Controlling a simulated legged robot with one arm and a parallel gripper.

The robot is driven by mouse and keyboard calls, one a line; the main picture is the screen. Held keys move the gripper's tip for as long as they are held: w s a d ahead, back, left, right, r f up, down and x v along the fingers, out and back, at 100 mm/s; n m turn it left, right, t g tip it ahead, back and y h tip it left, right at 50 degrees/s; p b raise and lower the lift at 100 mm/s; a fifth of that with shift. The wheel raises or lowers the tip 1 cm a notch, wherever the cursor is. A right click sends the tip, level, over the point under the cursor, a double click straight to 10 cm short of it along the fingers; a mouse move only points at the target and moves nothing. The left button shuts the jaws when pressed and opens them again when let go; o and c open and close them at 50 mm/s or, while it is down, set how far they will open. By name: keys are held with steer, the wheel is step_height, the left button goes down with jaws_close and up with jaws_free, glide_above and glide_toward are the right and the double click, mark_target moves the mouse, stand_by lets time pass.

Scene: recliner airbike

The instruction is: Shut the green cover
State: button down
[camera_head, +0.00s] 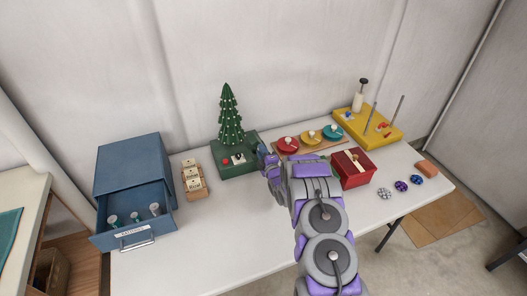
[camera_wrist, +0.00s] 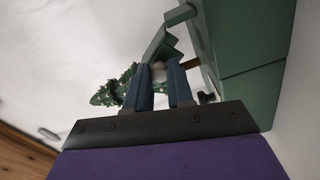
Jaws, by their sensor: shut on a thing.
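A green box (camera_head: 236,168) with a small Christmas tree (camera_head: 230,118) on it stands at the back of the table; it fills the right of the wrist view (camera_wrist: 245,60). A tilted green flap (camera_wrist: 160,44), seemingly the green cover, stands out from the box at an angle, open, in the wrist view. My gripper (camera_head: 263,152) is at the box's right side. In the wrist view its two blue fingers (camera_wrist: 162,84) are shut on the flap's near edge. A pale round thing shows between them. My arm and the fingers hide part of the flap.
A blue cabinet (camera_head: 128,172) with an open drawer stands left, beside a wooden card holder (camera_head: 193,178). A red box (camera_head: 353,169), a tray of coloured dishes (camera_head: 309,139) and a yellow board (camera_head: 370,128) are right. The table's front left is clear.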

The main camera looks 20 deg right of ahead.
steer(key=shift+a+f+n+b, duration=0.2)
steer(key=shift+f+n, duration=0.2)
steer(key=shift+n, duration=0.65)
steer(key=shift+a+f+n+b, duration=0.15)
steer(key=shift+f+n, duration=0.25)
steer(key=shift+n, duration=0.65)
steer(key=c, duration=1)
jaws_free()
steer(key=shift+s, duration=0.1)
